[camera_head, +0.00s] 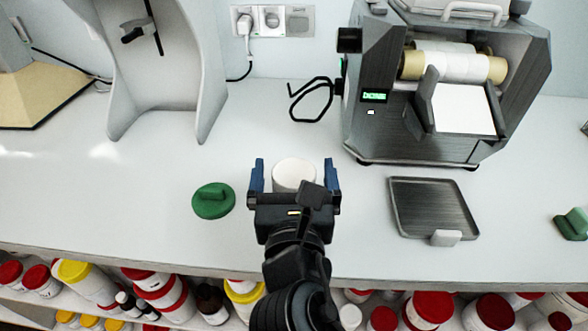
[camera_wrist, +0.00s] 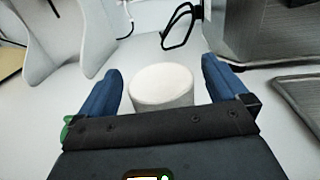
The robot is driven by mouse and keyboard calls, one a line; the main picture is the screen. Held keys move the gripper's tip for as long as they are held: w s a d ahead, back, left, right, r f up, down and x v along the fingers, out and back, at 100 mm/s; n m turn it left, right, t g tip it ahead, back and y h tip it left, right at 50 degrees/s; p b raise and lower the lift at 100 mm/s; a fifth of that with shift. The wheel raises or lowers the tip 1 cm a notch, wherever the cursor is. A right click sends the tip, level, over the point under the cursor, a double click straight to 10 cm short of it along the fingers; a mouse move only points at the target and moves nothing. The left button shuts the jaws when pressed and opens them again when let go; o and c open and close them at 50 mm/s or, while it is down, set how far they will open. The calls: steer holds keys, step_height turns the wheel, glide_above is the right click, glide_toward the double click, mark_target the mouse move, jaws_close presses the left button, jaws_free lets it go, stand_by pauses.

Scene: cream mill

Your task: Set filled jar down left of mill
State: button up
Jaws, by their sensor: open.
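The white jar (camera_head: 294,174) stands upright on the counter, left of the mill (camera_head: 450,100). It is a plain off-white cylinder and also shows in the wrist view (camera_wrist: 163,87). My gripper (camera_head: 294,176) is open, with one blue finger on each side of the jar and a visible gap on both sides. It also shows in the wrist view (camera_wrist: 164,95). The jar's lower part is hidden behind my gripper body. The mill has pale rollers, a white sloping plate and a small lit green display.
A green knobbed lid (camera_head: 213,201) lies just left of my gripper. A grey tray (camera_head: 433,208) lies in front of the mill. A black cable loop (camera_head: 311,100) lies behind the jar. A grey stand (camera_head: 160,70) is at back left. Several containers fill a shelf below the counter's front edge.

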steer(key=s, duration=1.1)
steer(key=shift+s+d+b, duration=0.15)
steer(key=shift+d+b, duration=0.1)
steer(key=shift+b, duration=0.1)
